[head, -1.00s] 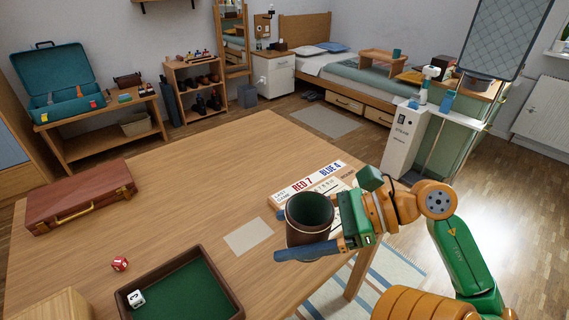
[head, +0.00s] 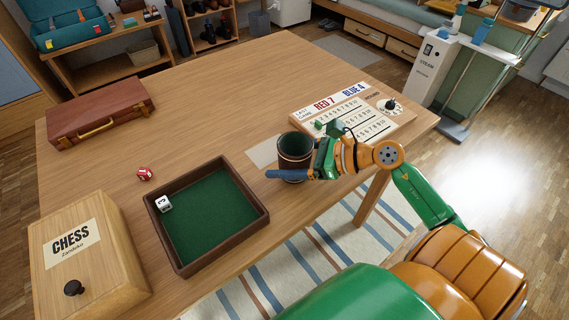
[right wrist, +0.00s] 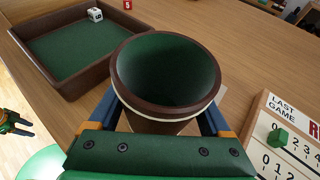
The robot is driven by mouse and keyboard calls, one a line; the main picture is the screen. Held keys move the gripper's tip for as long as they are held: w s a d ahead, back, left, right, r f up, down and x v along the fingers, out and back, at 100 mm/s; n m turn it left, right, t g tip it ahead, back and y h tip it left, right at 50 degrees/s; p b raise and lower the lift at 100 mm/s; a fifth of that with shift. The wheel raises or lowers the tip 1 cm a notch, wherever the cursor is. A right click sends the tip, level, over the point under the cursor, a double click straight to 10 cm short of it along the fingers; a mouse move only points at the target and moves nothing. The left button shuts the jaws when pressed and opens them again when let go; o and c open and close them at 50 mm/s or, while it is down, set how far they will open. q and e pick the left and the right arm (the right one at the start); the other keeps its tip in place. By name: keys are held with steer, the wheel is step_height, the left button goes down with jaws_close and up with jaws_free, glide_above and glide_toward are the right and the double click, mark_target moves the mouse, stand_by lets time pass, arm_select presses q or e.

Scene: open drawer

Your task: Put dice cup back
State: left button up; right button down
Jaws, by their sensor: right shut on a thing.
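The dice cup (head: 293,167) is brown with a dark green inside and looks upright. My right gripper (head: 291,176) is shut on it, one blue finger on each side in the right wrist view (right wrist: 160,112). The cup overlaps the right part of a pale square (head: 263,153) on the table. I cannot tell whether its base touches the table. The cup's inside (right wrist: 168,70) looks empty. A small orange and green part at the left edge of the right wrist view looks like my left gripper (right wrist: 14,122); its jaws are too small to read.
A green-lined dice tray (head: 265,216) with a white die (head: 164,204) stands left of the cup. A red die (head: 144,174), a chess box (head: 110,240) and a brown case (head: 100,112) are further left. The scoreboard (head: 397,117) lies close behind the cup, to the right.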

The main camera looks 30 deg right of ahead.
steer(key=shift+f, duration=1)
jaws_free()
steer(key=shift+s+d+r, duration=0.15)
steer(key=shift+s+r, duration=0.05)
steer(key=shift+r, duration=0.05)
steer(key=v, duration=1.1)
steer(key=shift+s+d+r, duration=0.15)
steer(key=shift+s+d, duration=0.05)
steer(key=shift+s, duration=0.05)
